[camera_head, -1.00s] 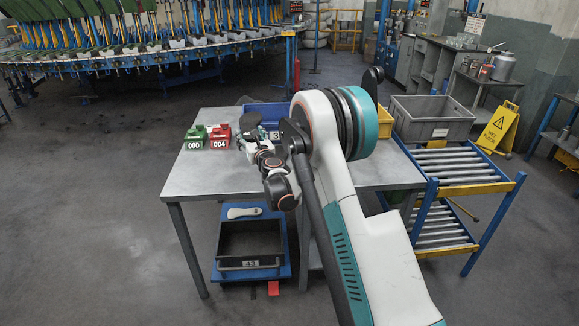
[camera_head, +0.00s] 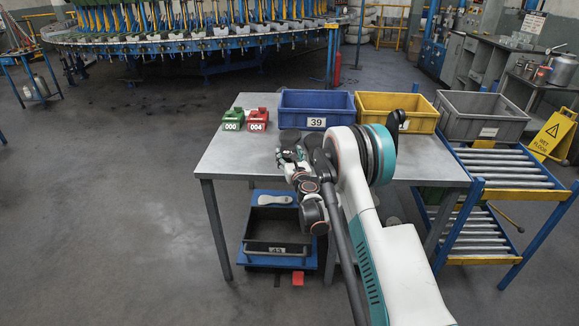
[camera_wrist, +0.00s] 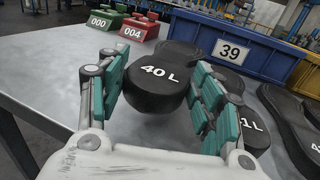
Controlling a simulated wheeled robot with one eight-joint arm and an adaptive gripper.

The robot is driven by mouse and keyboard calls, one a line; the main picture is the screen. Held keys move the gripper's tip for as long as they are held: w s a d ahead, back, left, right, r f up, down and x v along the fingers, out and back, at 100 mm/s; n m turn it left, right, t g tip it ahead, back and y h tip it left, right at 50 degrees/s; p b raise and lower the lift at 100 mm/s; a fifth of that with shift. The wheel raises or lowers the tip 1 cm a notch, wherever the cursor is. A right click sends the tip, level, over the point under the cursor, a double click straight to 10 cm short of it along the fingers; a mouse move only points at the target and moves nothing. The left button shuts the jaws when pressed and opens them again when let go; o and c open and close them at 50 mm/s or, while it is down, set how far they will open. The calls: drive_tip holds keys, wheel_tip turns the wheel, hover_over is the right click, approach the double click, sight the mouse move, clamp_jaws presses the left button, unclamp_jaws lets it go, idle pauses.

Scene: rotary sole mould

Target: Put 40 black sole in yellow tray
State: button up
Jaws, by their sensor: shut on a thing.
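My gripper (camera_wrist: 160,100) has teal-padded fingers closed on the sides of a black sole marked 40 L (camera_wrist: 167,72). The sole appears raised above the grey table. In the head view my gripper (camera_head: 291,156) is over the table's left part, in front of the blue tray, small and partly hard to make out. The yellow tray (camera_head: 397,102) stands at the back of the table, right of the blue tray marked 39 (camera_head: 316,122), partly behind my arm.
Another black sole, its label partly hidden (camera_wrist: 255,140), and a further dark sole (camera_wrist: 292,130) lie on the table. Green 000 (camera_head: 233,119) and red 004 (camera_head: 258,119) blocks stand left. A grey crate (camera_head: 480,117) is right of the yellow tray, above a roller rack (camera_head: 500,172).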

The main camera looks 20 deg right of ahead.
wheel_tip(320, 180, down, 4)
drive_tip(key=shift+r+b, duration=0.1)
drive_tip(key=shift+b, duration=0.55)
drive_tip(key=o, duration=1.2)
